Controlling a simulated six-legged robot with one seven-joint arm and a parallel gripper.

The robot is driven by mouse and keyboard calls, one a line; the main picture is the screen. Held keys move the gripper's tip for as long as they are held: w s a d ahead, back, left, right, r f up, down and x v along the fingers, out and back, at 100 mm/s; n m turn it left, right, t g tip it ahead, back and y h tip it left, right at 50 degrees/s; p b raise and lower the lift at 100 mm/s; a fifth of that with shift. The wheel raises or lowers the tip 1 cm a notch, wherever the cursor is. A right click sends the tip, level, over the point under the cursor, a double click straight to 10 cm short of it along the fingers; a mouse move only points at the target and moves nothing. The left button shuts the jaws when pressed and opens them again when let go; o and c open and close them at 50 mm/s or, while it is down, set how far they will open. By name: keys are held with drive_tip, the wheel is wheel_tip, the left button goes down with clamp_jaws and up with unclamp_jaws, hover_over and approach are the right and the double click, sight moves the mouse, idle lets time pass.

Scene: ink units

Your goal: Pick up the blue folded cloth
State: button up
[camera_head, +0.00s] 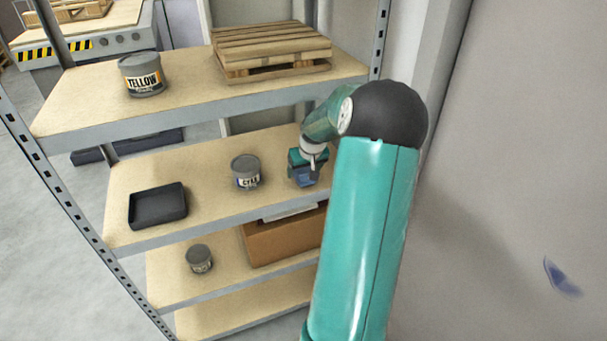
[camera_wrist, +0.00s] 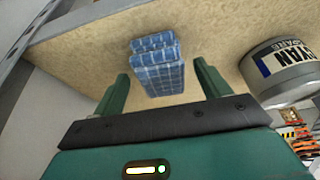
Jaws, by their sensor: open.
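The blue folded cloth (camera_wrist: 157,72) has a light checked pattern and lies on a shelf board in the wrist view. It shows ahead of my gripper (camera_wrist: 161,82), between the lines of the two green fingers. The fingers are apart and nothing is held between them. In the head view my gripper (camera_head: 304,180) is over the middle shelf at its right part. A small blue patch of the cloth (camera_head: 305,180) shows there at the gripper, and the rest is hidden by my arm.
A grey CYAN can (camera_wrist: 283,72) stands close to the right of the cloth; it also shows in the head view (camera_head: 246,171). A black tray (camera_head: 158,206) lies on the same shelf (camera_head: 205,190). The upper shelf holds a can (camera_head: 142,75) and a wooden pallet (camera_head: 270,50).

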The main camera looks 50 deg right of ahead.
drive_tip(key=shift+x, duration=1.15)
drive_tip(key=shift+c, duration=0.3)
drive_tip(key=c, duration=1.1)
drive_tip(key=shift+o, duration=0.2)
drive_tip(key=shift+r, duration=0.25)
